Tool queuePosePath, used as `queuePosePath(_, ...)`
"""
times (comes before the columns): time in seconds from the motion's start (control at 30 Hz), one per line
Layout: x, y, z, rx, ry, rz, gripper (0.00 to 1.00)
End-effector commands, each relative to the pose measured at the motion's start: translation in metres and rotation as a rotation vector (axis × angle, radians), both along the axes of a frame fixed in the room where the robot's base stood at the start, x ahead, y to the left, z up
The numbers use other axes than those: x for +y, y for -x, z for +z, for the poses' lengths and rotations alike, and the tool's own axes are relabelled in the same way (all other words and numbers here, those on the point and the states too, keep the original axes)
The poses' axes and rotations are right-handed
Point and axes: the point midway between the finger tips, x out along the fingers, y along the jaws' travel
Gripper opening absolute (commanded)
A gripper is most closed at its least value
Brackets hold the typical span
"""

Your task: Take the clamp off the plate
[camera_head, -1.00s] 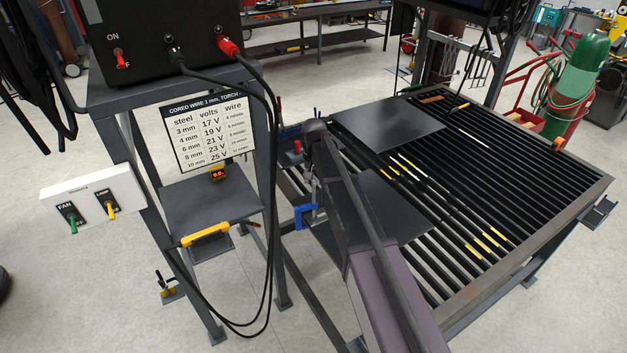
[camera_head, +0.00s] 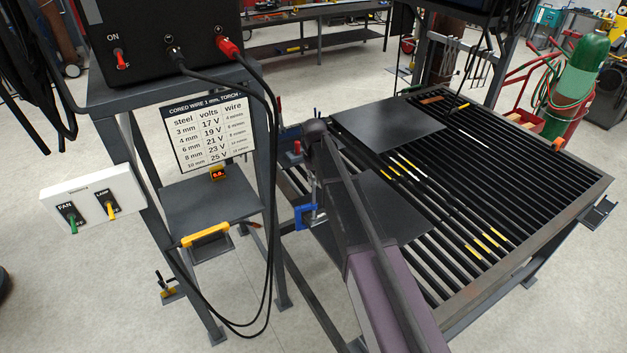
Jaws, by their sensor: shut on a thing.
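The clamp (camera_head: 305,216) is blue and sits at the left edge of the near dark plate (camera_head: 395,205), which lies on the slatted table. My gripper (camera_head: 315,200) hangs down beside that edge, small and partly hidden by my own arm. It is shut on the clamp. The fingertips are too small to see clearly. I cannot tell whether the clamp's jaws still touch the plate.
A second dark plate (camera_head: 388,124) lies further back on the slatted table (camera_head: 540,225). A grey stand (camera_head: 212,200) with hanging black cables is close on the left. Open floor lies between stand and table.

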Motion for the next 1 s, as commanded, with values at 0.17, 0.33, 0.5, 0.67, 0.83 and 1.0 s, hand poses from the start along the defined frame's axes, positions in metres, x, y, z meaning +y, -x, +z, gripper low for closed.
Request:
queuePosePath(0.17, -0.0004, 0.0005, -0.0003, 0.001, 0.001, 0.140, 0.00)
queuePosePath(0.33, -0.0007, 0.0004, -0.0003, 0.002, 0.001, 0.274, 0.00)
queuePosePath(0.5, -0.0009, 0.0004, -0.0003, 0.002, 0.001, 0.409, 0.00)
queuePosePath(0.67, -0.0011, 0.0002, -0.0003, 0.002, 0.002, 0.536, 0.00)
queuePosePath(0.83, -0.0014, 0.0002, -0.0003, 0.002, 0.002, 0.646, 0.00)
queuePosePath(1.0, -0.0015, 0.0000, -0.0003, 0.002, 0.002, 0.683, 0.00)
